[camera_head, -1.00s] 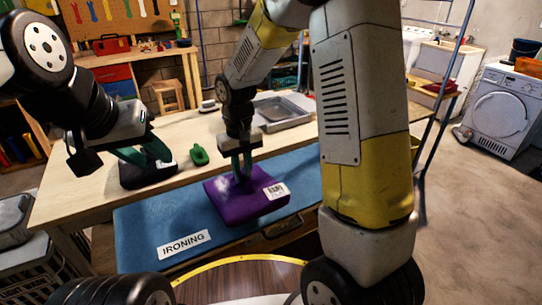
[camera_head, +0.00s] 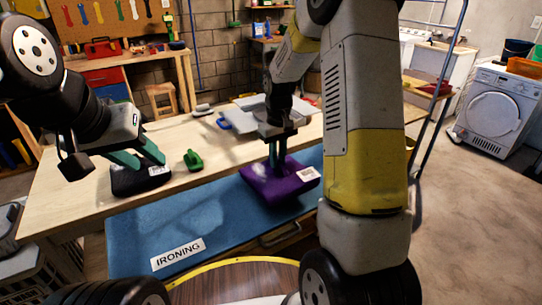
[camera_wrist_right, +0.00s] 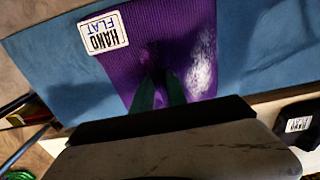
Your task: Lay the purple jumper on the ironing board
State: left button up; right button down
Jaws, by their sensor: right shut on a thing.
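The purple jumper (camera_head: 262,184), folded with a white label, is over the right part of the blue ironing board (camera_head: 190,220). My right gripper (camera_head: 277,160) points down and is shut on the jumper's middle. In the right wrist view the green fingers (camera_wrist_right: 158,92) press into the purple knit (camera_wrist_right: 150,50), with blue board (camera_wrist_right: 55,65) on both sides. A dark shadow lies under the jumper's front edge; I cannot tell whether it touches the board. My left gripper (camera_head: 138,158) has its fingers apart at a black folded item (camera_head: 138,180) on the wooden table.
A green object (camera_head: 193,160) sits on the wooden table (camera_head: 80,195) beside the black item.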

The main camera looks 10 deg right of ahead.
jog(key=shift+w+d+f, duration=0.15)
jog(key=shift+d+f, duration=0.1)
jog(key=shift+f, duration=0.65)
jog(key=shift+w+d+f, duration=0.1)
jog(key=shift+d+f, duration=0.1)
jog(key=shift+f, duration=0.7)
jog(key=shift+f, duration=0.15)
jog(key=c, duration=1.3)
grip_release()
